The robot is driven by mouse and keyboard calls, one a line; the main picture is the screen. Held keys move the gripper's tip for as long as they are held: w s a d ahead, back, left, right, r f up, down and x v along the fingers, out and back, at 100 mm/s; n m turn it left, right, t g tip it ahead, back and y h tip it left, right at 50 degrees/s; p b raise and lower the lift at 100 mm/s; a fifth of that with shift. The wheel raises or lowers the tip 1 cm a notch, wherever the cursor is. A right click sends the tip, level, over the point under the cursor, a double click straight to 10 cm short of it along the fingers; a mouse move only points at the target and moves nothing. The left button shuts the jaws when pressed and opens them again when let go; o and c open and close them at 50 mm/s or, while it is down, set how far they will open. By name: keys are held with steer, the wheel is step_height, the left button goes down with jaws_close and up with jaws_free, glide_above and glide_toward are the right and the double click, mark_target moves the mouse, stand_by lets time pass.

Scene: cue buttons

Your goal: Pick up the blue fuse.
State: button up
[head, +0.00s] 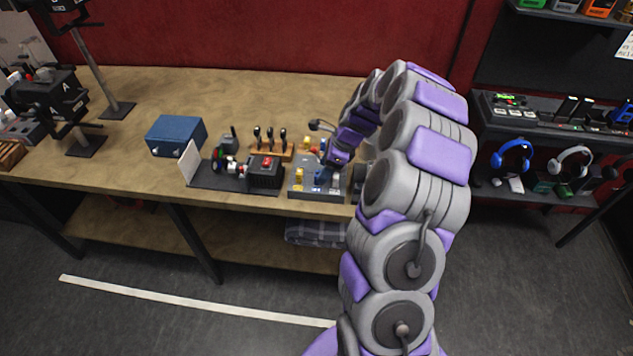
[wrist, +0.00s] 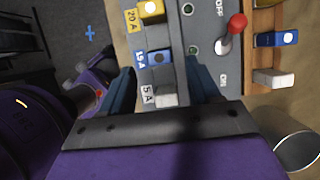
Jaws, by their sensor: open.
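A blue fuse (wrist: 158,57) sits in the grey panel (wrist: 178,25) beside a "15 A" label in the wrist view. My gripper (wrist: 160,72) is open, with one finger on each side of the row of fuses. The blue fuse lies just beyond and between the fingertips; I see no contact. A white fuse (wrist: 166,97) at the "5 A" label is nearer, between the fingers. A second blue fuse (wrist: 275,39) sits in a wooden rack at the right. In the head view my gripper (head: 326,172) is over the panel (head: 318,192), partly hiding it.
A yellow fuse (wrist: 150,10) sits at the "20 A" label. A red-knobbed lever (wrist: 236,24) stands right of the fuse row. Another white fuse (wrist: 273,78) is in the rack, and a metal cup (wrist: 296,150) is below it. A blue box (head: 176,136) stands left on the wooden table.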

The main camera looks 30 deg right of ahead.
mark_target(318, 173)
steer(key=f, duration=0.1)
steer(key=w+f+b, duration=0.1)
steer(key=f, duration=0.1)
steer(key=shift+d, duration=0.2)
steer(key=a, duration=0.3)
steer(key=shift+w+f, duration=0.15)
steer(key=shift+f, duration=0.1)
steer(key=shift+a, duration=0.5)
steer(key=shift+c, duration=0.6)
steer(key=shift+d, duration=0.25)
steer(key=shift+c, duration=0.8)
steer(key=shift+d+f, duration=0.1)
steer(key=shift+d, duration=0.85)
steer(key=c, duration=0.3)
steer(key=shift+d, duration=0.15)
steer(key=shift+c, duration=1.5)
steer(key=shift+a, duration=0.6)
jaws_close()
steer(key=shift+w+d+r, duration=0.1)
steer(key=shift+d+r, duration=0.1)
steer(key=shift+r, duration=0.25)
step_height(318, 173, up, 3)
steer(key=shift+r+p, duration=0.2)
steer(key=shift+p, duration=0.6)
steer(key=s+p, duration=0.2)
steer(key=s, duration=1.4)
steer(key=shift+d+r, duration=0.45)
